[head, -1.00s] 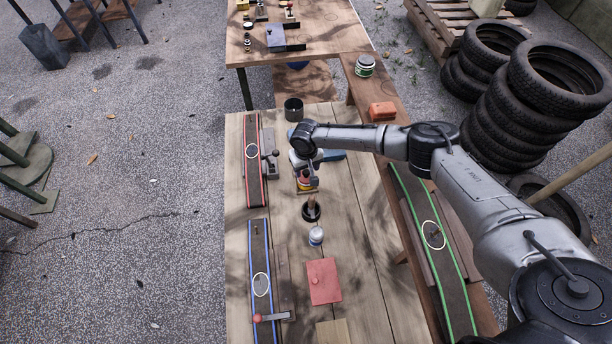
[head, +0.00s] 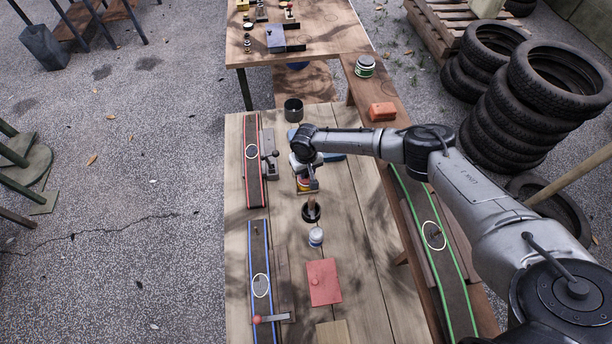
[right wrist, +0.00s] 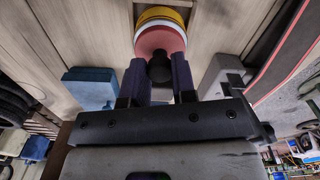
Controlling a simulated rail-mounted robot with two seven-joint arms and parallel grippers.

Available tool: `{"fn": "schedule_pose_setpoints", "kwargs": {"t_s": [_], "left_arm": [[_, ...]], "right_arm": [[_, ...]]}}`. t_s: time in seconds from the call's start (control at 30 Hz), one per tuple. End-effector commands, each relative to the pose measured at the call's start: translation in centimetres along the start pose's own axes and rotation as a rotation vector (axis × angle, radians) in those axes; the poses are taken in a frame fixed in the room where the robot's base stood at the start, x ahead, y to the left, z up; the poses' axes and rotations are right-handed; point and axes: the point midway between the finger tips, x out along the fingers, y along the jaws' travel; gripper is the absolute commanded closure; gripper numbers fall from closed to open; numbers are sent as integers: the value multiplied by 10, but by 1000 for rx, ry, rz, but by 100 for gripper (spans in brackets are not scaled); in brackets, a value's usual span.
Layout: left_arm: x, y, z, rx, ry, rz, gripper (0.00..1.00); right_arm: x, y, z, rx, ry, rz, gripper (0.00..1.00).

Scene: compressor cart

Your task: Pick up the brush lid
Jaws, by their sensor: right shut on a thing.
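My right gripper (right wrist: 160,82) is shut on the black knob (right wrist: 159,66) of a round red lid, which I take to be the brush lid (right wrist: 160,40). White and yellow bands show behind the red disc, and I cannot tell whether the lid is apart from a container. In the head view the red and yellow piece (head: 304,184) shows under my right gripper (head: 309,188), mostly hidden by the wrist. My left gripper is not in view.
A wooden handle stands in a black round holder (head: 311,215) just in front. A black cup (head: 293,110) stands behind.

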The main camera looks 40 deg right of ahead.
Motion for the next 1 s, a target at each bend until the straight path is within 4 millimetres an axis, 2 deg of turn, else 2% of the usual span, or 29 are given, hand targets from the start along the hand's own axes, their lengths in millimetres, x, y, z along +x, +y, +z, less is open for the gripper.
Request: {"fn": "schedule_pose_setpoints", "kwargs": {"t_s": [0.37,0.47,0.67,1.0], "left_arm": [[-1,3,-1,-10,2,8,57],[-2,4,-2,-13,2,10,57],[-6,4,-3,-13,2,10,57],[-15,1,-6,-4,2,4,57]], "right_arm": [[-4,0,0,0,0,0,98],[-11,0,0,-1,0,-1,98],[-41,0,0,-1,2,-2,98],[-75,41,41,0,0,1,98]]}}
